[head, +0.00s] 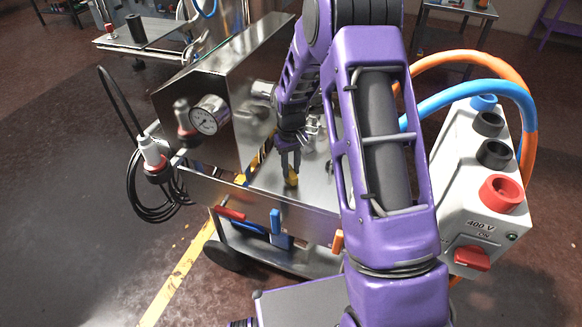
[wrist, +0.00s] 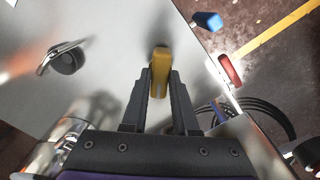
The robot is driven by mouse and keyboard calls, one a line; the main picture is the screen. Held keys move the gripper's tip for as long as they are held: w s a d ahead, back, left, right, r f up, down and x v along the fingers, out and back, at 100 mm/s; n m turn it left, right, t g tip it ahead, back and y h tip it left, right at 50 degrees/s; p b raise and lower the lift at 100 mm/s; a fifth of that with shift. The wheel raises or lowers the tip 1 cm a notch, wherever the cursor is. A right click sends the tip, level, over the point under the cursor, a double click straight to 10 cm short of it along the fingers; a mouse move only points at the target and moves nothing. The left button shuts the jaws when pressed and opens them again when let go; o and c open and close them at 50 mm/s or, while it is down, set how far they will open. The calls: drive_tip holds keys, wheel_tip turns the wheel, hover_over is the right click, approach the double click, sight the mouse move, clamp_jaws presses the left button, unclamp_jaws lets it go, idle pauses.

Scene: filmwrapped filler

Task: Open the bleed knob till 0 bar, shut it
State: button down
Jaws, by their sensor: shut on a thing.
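My gripper (head: 290,168) reaches down to the steel top of the machine. It is shut on a yellow knob (head: 291,179). In the wrist view the yellow knob (wrist: 160,66) sits between the two dark fingers (wrist: 160,88), its far end showing past the tips. I cannot tell how far the knob is turned. A round pressure gauge (head: 210,115) with a white dial faces forward on the left of the machine; its needle is too small to read surely.
A red handle (head: 230,213) and a blue handle (head: 275,221) stick out at the machine's front. A grey power box (head: 476,185) with orange and blue hoses stands at the right. A black cable coil (head: 160,199) hangs at the left. A dark knob (wrist: 68,60) shows in the wrist view.

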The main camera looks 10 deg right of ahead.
sight(291, 171)
idle(0.5)
drive_tip(key=c, duration=0.7)
unclamp_jaws()
wheel_tip(291, 171, up, 18)
drive_tip(key=p, duration=0.2)
drive_tip(key=shift+f+p, duration=0.25)
drive_tip(key=shift+p, duration=0.1)
